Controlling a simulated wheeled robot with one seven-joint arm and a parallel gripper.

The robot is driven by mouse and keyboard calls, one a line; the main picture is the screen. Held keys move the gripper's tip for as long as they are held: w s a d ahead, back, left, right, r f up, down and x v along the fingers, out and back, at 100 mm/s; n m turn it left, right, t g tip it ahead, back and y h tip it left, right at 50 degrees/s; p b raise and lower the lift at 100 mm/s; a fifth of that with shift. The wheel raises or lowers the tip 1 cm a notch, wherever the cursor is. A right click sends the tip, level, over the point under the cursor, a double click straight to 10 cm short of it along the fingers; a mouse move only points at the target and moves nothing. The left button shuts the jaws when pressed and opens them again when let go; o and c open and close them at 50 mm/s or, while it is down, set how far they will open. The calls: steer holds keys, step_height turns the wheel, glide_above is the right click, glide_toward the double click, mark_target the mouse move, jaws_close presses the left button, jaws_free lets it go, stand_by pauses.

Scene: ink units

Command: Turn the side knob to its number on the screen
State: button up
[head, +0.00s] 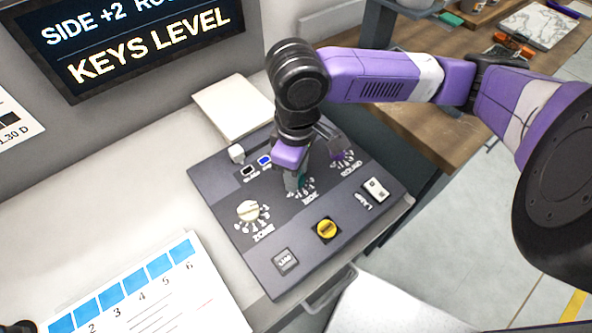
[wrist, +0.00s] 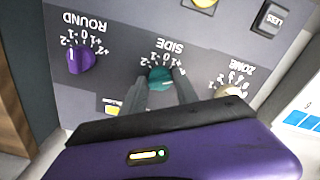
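The side knob (wrist: 160,78) is teal, under the label SIDE in the wrist view, with a number scale around it. In the head view the side knob (head: 293,183) shows only in part below my gripper (head: 291,163). In the wrist view the two dark fingers of my gripper (wrist: 161,80) stand on either side of the knob, close to it. I cannot tell whether they press on it. The knob's pointer is not clear. The screen (head: 140,40) reads "SIDE +2", then a cut-off "ROU", and "KEYS LEVEL" below.
On the same panel (head: 225,205) are a purple round knob (wrist: 82,58), a cream zone knob (head: 248,211), a yellow button (head: 327,229), a grey button (head: 285,262) and a white switch (head: 376,190). A sheet with blue squares (head: 150,295) lies at the front left.

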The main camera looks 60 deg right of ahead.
steer(key=shift+o, duration=1.3)
steer(key=shift+r, duration=0.1)
step_height(320, 180, up, 8)
steer(key=shift+f, duration=0.15)
